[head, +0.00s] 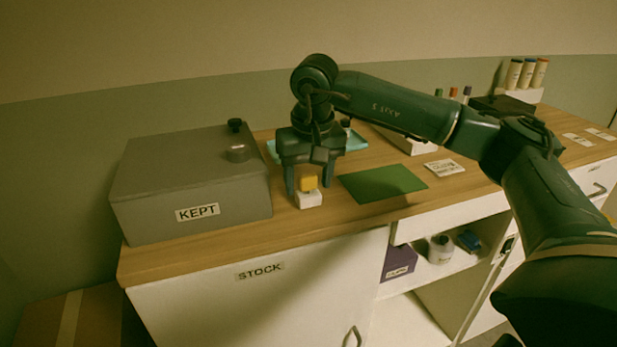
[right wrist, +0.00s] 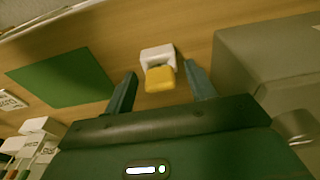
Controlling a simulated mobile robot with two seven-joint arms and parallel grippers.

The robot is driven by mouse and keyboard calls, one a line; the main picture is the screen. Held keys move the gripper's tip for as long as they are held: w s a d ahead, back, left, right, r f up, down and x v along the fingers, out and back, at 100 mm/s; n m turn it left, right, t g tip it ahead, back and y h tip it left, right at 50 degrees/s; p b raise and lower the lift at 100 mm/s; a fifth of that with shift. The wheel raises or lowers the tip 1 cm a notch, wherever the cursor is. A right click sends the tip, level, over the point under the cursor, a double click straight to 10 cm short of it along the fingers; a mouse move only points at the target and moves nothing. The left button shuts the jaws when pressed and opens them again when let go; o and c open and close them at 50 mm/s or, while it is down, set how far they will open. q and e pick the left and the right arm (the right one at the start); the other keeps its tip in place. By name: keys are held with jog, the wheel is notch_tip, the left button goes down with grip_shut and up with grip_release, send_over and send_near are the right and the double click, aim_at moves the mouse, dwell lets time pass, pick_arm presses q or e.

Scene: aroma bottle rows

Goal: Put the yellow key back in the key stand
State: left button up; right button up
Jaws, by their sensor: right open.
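The yellow key (head: 309,182) sits upright at the white key stand (head: 310,200) on the wooden counter, near its front edge. My right gripper (head: 309,189) is above and around the key, pointing down, with a finger on each side. In the right wrist view, the yellow key (right wrist: 159,79) shows between the open fingers (right wrist: 162,88), with gaps on both sides. The white stand (right wrist: 157,55) is just beyond it there. How deep the key sits in the stand is hidden. My left gripper is not in view.
A grey box labelled KEPT (head: 190,183) stands close to the left of the gripper. A green mat (head: 382,183) lies to the right, with a teal tray (head: 354,140) behind. Bottle rows (head: 525,75) stand at the far right. The front counter edge is close.

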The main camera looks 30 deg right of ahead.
notch_tip(320, 180, up, 13)
jog(key=s, duration=0.2)
jog(key=shift+a, duration=0.25)
dwell(0.6)
